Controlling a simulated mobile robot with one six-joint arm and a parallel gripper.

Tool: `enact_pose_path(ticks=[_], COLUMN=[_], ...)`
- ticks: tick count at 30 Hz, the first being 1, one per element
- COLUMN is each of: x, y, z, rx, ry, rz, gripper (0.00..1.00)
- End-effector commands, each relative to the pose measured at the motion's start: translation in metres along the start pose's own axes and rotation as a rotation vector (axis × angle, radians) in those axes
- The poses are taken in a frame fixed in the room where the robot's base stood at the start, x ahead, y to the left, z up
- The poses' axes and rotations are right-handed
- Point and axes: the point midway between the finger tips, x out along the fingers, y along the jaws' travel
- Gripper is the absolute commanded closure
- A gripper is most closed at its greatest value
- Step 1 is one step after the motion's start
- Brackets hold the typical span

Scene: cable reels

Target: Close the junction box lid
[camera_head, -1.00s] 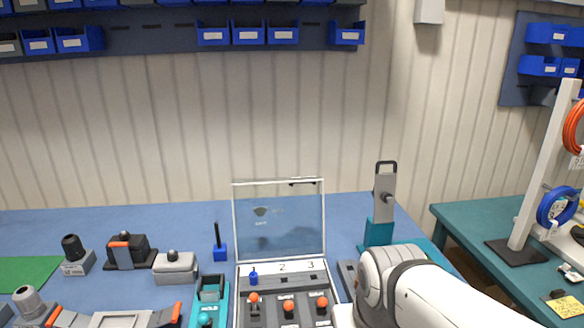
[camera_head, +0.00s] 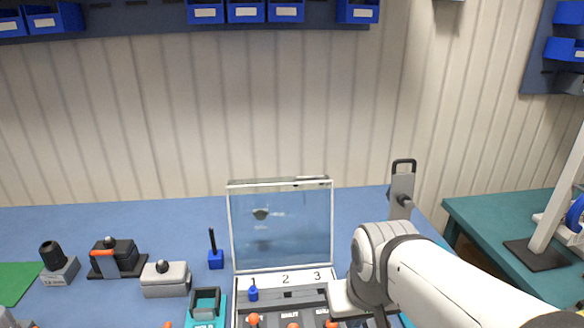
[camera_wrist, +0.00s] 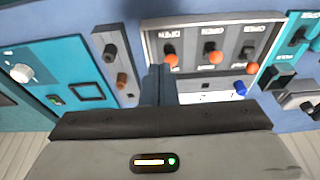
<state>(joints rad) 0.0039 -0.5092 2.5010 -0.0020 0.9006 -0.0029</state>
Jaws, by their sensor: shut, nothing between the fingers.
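The junction box (camera_head: 240,300) sits on the blue bench in the head view, with numbered slots and orange-knobbed levers inside. Its clear, pale-framed lid (camera_head: 280,225) stands open, nearly upright at the back edge. A small blue plug-like piece (camera_head: 253,291) is at slot 1. In the wrist view the box (camera_wrist: 150,50) appears turned over, with its levers at the top; I cannot make out the lid there. My gripper (camera_wrist: 158,72) is shut and empty, its fingers beside the box edge in that view. In the head view my arm hides the fingertips and the box's right front.
A grey latch post (camera_head: 402,185) stands right of the box. A blue holder with a black rod (camera_head: 215,255), a grey block (camera_head: 165,280) and a teal fixture (camera_head: 205,305) are on its left. A teal side table (camera_head: 490,220) is at the right. The bench behind the lid is clear.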

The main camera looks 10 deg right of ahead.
Motion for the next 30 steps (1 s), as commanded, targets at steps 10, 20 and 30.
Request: enact_pose_path(ticks=[10, 20, 30], x=[-0.052, -0.102, -0.092], y=[-0.004, -0.005, -0.007], z=[-0.094, -0.270, -0.410], rx=[-0.008, -0.005, -0.004], ry=[-0.044, -0.141, -0.237], rz=[-0.003, -0.003, -0.003], gripper=[1.00, 1.00, 1.00])
